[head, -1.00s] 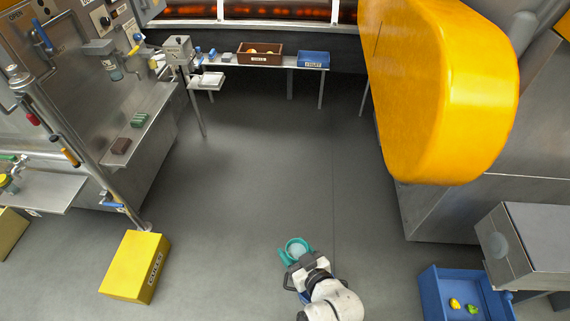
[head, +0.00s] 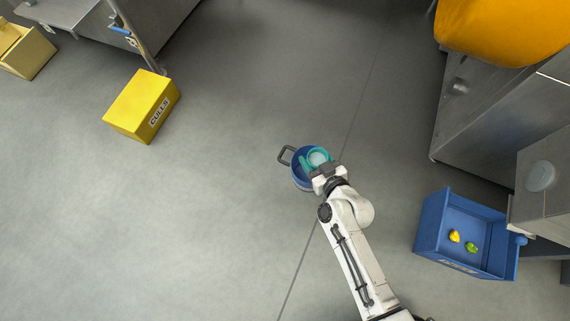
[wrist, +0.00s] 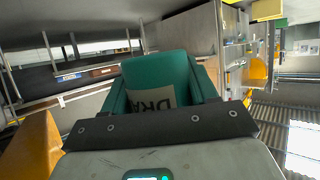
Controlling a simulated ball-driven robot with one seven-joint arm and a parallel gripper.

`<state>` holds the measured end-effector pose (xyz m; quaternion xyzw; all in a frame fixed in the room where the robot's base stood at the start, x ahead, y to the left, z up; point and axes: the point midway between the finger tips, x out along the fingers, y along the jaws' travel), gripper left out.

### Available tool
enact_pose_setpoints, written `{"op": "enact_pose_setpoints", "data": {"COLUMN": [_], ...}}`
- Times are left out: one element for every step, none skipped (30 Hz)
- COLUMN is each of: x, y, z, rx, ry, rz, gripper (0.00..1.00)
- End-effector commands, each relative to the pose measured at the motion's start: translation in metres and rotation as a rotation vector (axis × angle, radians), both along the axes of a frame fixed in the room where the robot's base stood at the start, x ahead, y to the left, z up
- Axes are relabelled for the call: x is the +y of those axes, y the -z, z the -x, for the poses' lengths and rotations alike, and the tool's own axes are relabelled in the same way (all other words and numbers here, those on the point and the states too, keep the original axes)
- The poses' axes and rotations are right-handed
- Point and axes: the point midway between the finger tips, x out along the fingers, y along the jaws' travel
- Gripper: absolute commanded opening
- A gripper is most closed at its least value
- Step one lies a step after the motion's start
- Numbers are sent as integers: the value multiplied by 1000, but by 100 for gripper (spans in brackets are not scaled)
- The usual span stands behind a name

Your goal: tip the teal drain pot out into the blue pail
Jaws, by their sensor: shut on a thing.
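The teal drain pot (head: 309,154) is held in my gripper (head: 322,170). From above I look into its round mouth, with something pale inside. In the wrist view the pot (wrist: 165,70) fills the middle, close in front of the jaws, with part of a label reading "DRA". The pot overlaps the upper right of the pail in the head view. The pot's exact tilt and height cannot be told.
A yellow box labelled CULLS (head: 140,100) stands on the floor at upper left. A blue bin (head: 432,232) with a yellow and a green fruit is at right, beside a steel machine (head: 490,125). The floor (head: 200,230) around the pail is widely clear.

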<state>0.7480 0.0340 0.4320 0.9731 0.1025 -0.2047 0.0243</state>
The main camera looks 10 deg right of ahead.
Motion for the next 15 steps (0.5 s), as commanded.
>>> {"op": "enact_pose_setpoints", "data": {"x": [5, 7, 10, 12, 14, 18, 20, 22, 26, 29, 32, 36, 38, 42, 46], "y": [29, 38, 49, 58, 66, 78, 87, 96, 107, 115, 124, 135, 143, 152, 162], "z": [-3, -4, -6, -7, -8, -10, -11, -12, -14, -16, -17, -18, -19, -21, -23], "rx": [-1, -1, -2, -3, -3, -3, -3, -3, -5, -6, -6, -7, -7, -8, -10], "ry": [-18, -25, -36, -44, -51, -63, -70, -77, -88, -96, -103, -113, -120, -128, -138], "rz": [2, 1, 2, 1, 1, 0, 0, -1, -2, -2, -4, -4, -7, -8, -9], "gripper": [24, 24, 24, 24, 24, 24, 24, 24, 24, 24, 24, 24, 24, 24, 24]}}
